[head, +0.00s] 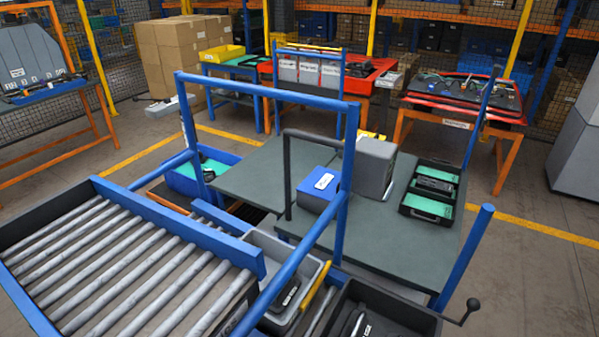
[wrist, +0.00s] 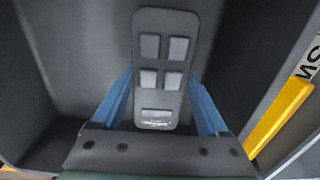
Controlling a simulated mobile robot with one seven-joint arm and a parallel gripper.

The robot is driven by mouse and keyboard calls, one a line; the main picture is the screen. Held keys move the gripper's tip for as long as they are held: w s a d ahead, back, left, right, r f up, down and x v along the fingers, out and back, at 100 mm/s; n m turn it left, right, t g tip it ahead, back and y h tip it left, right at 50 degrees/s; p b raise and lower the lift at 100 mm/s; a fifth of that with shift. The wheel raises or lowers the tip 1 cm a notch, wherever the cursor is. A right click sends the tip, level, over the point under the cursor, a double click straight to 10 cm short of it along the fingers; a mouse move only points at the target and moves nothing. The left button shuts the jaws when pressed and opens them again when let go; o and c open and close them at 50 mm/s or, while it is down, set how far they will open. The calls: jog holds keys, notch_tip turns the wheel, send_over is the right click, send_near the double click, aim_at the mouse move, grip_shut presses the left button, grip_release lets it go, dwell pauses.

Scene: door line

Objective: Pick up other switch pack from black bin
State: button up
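In the wrist view a dark grey switch pack (wrist: 163,98) with lighter square buttons and a pale label near its lower end is inside a dark-walled bin (wrist: 75,50). My gripper (wrist: 160,74) has its two blue fingers on either side of the pack. The fingertips are at or very near its side edges; I cannot tell whether they press on it. In the head view a black bin (head: 425,318) stands at the bottom edge with dark packs (head: 357,325) in it, partly cut off. I cannot make out my gripper in the head view.
A grey bin (head: 262,246) holding a dark item (head: 287,293) stands beside the black bin. A roller conveyor (head: 110,260) is at left and blue frame posts (head: 343,180) rise close by. A yellow strip (wrist: 280,115) runs along the wrist view's right side.

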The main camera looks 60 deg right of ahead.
jog(key=c, duration=0.7)
jog(key=shift+r, duration=0.1)
